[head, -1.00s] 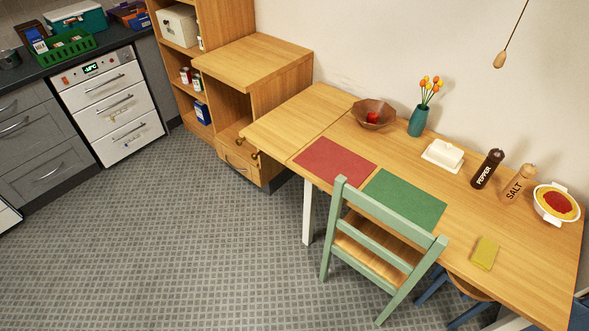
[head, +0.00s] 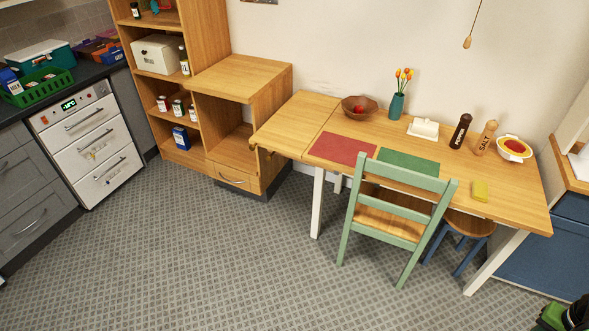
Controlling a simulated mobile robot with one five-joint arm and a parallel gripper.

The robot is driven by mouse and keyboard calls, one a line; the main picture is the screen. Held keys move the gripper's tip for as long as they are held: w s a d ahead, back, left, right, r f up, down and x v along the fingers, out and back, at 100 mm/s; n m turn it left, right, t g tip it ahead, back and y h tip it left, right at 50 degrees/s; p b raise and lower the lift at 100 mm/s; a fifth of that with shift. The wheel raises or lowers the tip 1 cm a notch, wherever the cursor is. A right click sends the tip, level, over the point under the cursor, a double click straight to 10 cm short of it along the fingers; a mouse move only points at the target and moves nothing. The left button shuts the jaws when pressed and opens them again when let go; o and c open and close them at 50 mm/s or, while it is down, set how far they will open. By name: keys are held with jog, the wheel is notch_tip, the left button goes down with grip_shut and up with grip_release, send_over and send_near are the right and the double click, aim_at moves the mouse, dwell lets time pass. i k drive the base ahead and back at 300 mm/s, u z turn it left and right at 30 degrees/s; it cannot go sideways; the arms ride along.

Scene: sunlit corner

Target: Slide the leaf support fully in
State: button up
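The wooden table (head: 465,205) stands along the wall, with its leaf (head: 296,113) raised level at the left end, past a seam in the top. A small dark knob-like piece (head: 268,153) shows just under the leaf's front left edge. It may be the end of the leaf support; the support itself is mostly hidden under the leaf, so I cannot tell how far out it is.
A green chair (head: 405,179) and a blue-legged stool (head: 470,225) stand at the table's front. A shelf unit (head: 245,78) stands close to the leaf's left. The tiled floor (head: 210,255) in front is clear. A green and black object (head: 563,315), unclear, is at lower right.

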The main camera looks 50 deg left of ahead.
aim_at(269, 157)
jog(key=z, duration=1.1)
jog(key=k, duration=0.15)
jog(key=u, duration=2.9)
jog(key=i, duration=1)
jog(key=u, duration=0.3)
jog(key=k, duration=0.1)
jog(key=u, duration=2.55)
jog(key=k, duration=0.85)
jog(key=z, duration=0.15)
